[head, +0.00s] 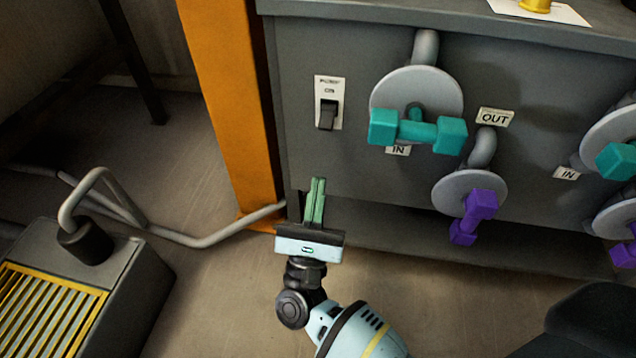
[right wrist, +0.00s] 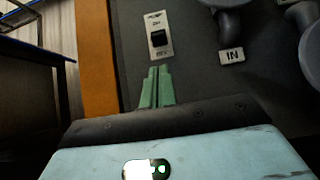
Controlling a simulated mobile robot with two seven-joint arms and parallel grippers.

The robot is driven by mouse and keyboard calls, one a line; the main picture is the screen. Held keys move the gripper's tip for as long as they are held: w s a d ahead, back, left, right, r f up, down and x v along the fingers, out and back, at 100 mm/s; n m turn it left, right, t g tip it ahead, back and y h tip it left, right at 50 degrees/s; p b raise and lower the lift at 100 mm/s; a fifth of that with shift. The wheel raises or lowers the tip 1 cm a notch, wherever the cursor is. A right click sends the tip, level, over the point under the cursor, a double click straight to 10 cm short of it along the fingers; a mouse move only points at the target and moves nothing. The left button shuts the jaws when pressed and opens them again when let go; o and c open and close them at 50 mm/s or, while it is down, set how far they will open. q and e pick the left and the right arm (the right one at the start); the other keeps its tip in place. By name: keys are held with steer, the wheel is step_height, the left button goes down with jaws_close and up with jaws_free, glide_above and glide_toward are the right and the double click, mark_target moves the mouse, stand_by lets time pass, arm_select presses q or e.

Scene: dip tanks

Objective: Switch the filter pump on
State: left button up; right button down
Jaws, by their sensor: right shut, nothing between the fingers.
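The pump switch (head: 328,115) is a black rocker on a white plate on the grey panel's left part; "ON" is printed above it. Which way it is tipped I cannot tell for sure. It also shows in the right wrist view (right wrist: 158,38). My right gripper (head: 318,180) is shut and empty, its green fingers pointing up, below the switch in the picture and apart from it. In the right wrist view the fingertips (right wrist: 158,70) also lie just below the switch plate. My left gripper is not in view.
A teal-handled valve (head: 417,130) is right of the switch, a purple-handled valve (head: 474,215) lower right. An orange post (head: 230,100) stands at the panel's left edge. The grey filter box (head: 130,290), with a yellow grille and pipe, is on the floor at left.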

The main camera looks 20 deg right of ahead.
mark_target(327, 121)
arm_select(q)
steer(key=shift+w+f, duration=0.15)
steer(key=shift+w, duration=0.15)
arm_select(e)
steer(key=x, duration=0.8)
steer(key=shift+r, duration=0.1)
